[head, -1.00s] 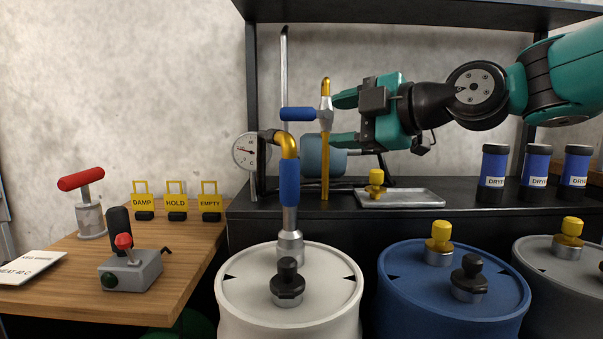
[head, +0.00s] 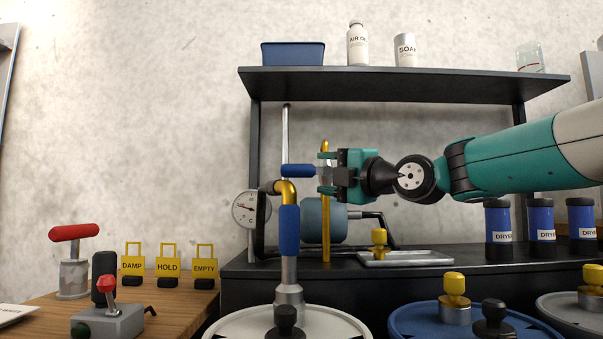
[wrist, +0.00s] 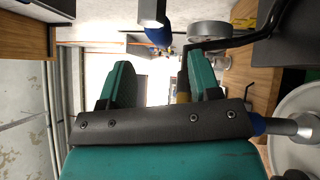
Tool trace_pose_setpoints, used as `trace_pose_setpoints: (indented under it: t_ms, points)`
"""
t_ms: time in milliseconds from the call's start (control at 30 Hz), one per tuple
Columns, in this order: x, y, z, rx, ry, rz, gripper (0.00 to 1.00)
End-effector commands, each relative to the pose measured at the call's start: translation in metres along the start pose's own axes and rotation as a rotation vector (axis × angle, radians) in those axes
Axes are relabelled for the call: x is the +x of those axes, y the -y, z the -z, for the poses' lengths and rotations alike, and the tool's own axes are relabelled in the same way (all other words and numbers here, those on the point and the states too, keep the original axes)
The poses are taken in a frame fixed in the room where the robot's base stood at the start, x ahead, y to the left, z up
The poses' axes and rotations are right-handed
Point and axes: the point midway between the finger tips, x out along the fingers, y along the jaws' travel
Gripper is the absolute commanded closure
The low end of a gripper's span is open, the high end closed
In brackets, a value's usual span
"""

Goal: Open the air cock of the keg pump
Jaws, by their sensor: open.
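The air cock is on the upright yellow pipe (head: 326,232). It has a grey body and a blue lever (head: 298,170) that points level to the left. My gripper (head: 325,172) is level with the cock body in the head view, and its fingers overlap the pipe and hide part of the body. The fingers stand apart. In the wrist view my gripper (wrist: 160,85) is open with nothing visible between its fingers, and the blue lever (wrist: 157,37) shows above them. I cannot tell whether they touch the cock.
The pump's blue grip (head: 289,230) and yellow elbow stand close below left on the white drum (head: 345,325). A round gauge (head: 251,209) is left of them. A shelf (head: 400,85) runs above my arm. A metal tray (head: 420,259) lies at lower right.

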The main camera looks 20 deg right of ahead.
Motion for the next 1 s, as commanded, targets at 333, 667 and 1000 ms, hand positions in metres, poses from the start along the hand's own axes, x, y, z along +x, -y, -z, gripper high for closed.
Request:
trace_pose_setpoints:
  t_ms: [333,667,1000]
  points:
    - [0.064,0.001,0.0,0.0,-0.001,0.0,0.43]
    - [0.075,0.001,0.0,0.002,0.001,0.001,0.43]
    - [0.075,0.0,0.0,0.001,0.001,0.001,0.94]
